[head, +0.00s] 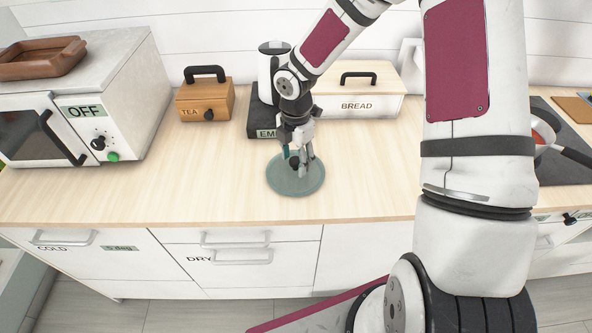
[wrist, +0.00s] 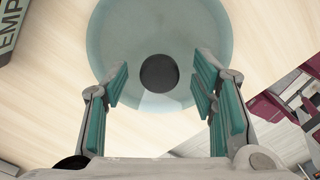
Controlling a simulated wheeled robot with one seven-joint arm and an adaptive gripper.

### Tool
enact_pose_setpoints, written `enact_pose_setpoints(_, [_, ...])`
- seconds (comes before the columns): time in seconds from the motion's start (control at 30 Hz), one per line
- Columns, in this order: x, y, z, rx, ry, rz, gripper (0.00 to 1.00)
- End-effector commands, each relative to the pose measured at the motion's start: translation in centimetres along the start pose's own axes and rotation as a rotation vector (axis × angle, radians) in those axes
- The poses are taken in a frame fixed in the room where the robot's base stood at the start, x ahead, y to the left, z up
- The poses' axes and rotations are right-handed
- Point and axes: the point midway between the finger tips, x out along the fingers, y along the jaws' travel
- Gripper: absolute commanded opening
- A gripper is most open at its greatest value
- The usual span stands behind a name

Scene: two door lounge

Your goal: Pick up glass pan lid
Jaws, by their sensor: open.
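The glass pan lid (head: 284,184) is a round, see-through greenish disc with a dark knob (head: 294,161). It lies on the wooden counter near the front edge in the head view. In the wrist view the lid (wrist: 118,50) fills the upper middle, and its black knob (wrist: 159,73) sits between and just beyond the fingertips. My gripper (head: 301,163) is over the lid, pointing down, with its fingers apart. In the wrist view my gripper (wrist: 160,95) shows its teal finger pads on either side, with nothing held between them. Whether the fingers touch the lid cannot be told.
Behind the lid stand a dark-based appliance (head: 265,121), a wooden tea box (head: 205,98) and a white bread box (head: 357,106). A microwave (head: 120,75) with a brown tray (head: 42,58) on top is at left. A pan (head: 545,130) sits on the hob at right. Counter beside the lid is clear.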

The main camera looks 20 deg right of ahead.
Motion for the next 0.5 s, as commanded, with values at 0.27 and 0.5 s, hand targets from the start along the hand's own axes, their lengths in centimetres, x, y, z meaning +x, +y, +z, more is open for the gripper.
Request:
enact_pose_setpoints(0.27, [1.13,0.04,0.03,0.000,-0.001,0.001,0.52])
enact_pose_setpoints(0.5, [1.10,0.03,0.03,0.000,-0.001,0.000,0.18])
